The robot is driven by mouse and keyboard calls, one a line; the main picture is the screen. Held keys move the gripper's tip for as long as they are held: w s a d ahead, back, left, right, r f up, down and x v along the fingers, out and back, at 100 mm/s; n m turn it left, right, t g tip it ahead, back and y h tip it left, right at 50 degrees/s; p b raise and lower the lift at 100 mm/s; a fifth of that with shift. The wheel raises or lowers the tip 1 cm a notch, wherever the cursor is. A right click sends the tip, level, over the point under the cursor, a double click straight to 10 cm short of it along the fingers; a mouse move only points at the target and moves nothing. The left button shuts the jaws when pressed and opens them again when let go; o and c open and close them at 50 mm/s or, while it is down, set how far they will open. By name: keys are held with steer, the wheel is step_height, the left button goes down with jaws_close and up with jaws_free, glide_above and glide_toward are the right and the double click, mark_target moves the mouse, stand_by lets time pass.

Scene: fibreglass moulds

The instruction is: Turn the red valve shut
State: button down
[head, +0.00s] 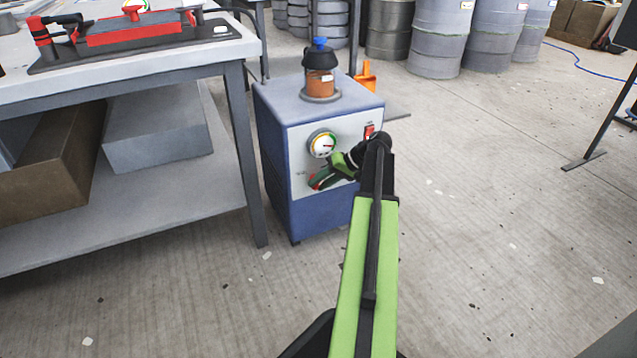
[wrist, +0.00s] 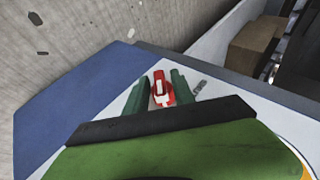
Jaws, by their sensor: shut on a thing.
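The red valve (wrist: 160,86) is a small red handle with a white mark on the pale front panel of the blue cabinet (head: 315,218). In the wrist view it sits between the two dark green fingers of my gripper (wrist: 160,90), which is shut on it. In the head view my gripper (head: 324,178) reaches the lower left of the panel, and only a bit of red shows there. My green arm comes in from the bottom and hides the panel's lower right part.
A round gauge (head: 322,144) and a red switch (head: 369,131) are on the panel above. An amber jar (head: 320,78) with a blue knob stands on the cabinet. A workbench (head: 237,130) stands close at left. Grey drums (head: 437,40) stand behind. The floor at right is clear.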

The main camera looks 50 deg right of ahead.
steer(key=h+p, duration=0.1)
steer(key=r+p, duration=0.1)
steer(key=shift+w+a+n+g+h+p, duration=0.15)
steer(key=shift+w+n+g+h+p, duration=0.15)
steer(key=shift+g+h+p, duration=0.1)
steer(key=shift+a+g+h+p, duration=0.1)
steer(key=shift+g+h+p, duration=0.2)
steer(key=shift+h+p, duration=0.4)
steer(key=h, duration=0.1)
steer(key=n+g+h+p, duration=0.1)
steer(key=h, duration=0.1)
steer(key=shift+a+f+g, duration=0.15)
steer(key=shift+a+g, duration=0.1)
steer(key=shift+g, duration=0.05)
steer(key=h, duration=0.1)
steer(key=g+h, duration=0.1)
steer(key=shift+w+a+f+n+h, duration=0.1)
steer(key=shift+w+f+n+h, duration=0.05)
steer(key=shift+n+h, duration=0.15)
steer(key=h+b, duration=0.2)
steer(key=n+g+h+b, duration=0.1)
steer(key=h+b, duration=0.1)
steer(key=shift+a+f, duration=0.2)
steer(key=shift+f, duration=0.15)
steer(key=shift+g+h+b, duration=0.4)
steer(key=shift+h+b, duration=0.5)
steer(key=shift+b, duration=0.05)
steer(key=shift+n+b, duration=0.3)
